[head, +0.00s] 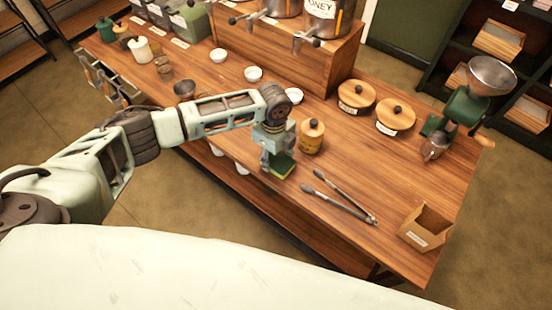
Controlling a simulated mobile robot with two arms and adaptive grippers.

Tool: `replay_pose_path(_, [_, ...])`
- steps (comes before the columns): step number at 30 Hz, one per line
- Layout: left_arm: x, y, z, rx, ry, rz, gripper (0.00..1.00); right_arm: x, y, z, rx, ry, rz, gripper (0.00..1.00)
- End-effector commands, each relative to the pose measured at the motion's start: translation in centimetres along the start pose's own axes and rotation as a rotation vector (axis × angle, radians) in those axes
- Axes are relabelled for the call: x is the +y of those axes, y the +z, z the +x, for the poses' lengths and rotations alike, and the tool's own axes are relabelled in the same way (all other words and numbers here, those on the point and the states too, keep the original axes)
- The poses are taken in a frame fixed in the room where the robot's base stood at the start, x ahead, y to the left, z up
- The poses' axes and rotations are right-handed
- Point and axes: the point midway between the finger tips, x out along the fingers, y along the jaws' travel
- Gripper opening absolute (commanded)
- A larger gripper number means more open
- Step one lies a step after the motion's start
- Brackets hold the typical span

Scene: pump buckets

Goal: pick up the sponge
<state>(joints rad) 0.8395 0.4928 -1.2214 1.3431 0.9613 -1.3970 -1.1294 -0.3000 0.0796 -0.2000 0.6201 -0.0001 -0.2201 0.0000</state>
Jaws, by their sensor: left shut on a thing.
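The sponge (283,168) is a small block with a green top and a yellowish lower layer. It shows at the front edge of the wooden counter, right under my left gripper (275,161). My left gripper points down and is shut on the sponge. The fingers hide part of the sponge, and I cannot tell whether it touches the counter. My right gripper is not in the head view.
Metal tongs (338,197) lie further right. Two round lidded containers (356,96), a grinder (468,108) and an open box (426,228) stand beyond. The counter (375,165) between them is clear.

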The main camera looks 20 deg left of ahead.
Motion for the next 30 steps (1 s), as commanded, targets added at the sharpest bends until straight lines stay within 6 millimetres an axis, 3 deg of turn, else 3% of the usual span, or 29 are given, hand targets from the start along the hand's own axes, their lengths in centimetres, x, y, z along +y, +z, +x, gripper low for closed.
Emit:
replay_pose_path(5, [-0.1, 0.1, -0.8, -0.001, -0.001, -0.001, 0.39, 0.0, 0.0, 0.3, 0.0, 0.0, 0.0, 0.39])
replay_pose_path(11, [-0.2, 0.1, -3.7, 0.0, -0.006, 0.001, 0.39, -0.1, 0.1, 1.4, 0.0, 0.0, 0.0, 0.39])
replay_pose_path(21, [-0.9, -7.5, -8.2, 0.002, -0.005, 0.006, 0.39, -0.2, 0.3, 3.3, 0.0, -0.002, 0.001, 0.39])
replay_pose_path(30, [-1.3, -11.2, -10.7, 0.001, -0.002, 0.001, 0.39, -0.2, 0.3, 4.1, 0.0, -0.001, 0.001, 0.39])
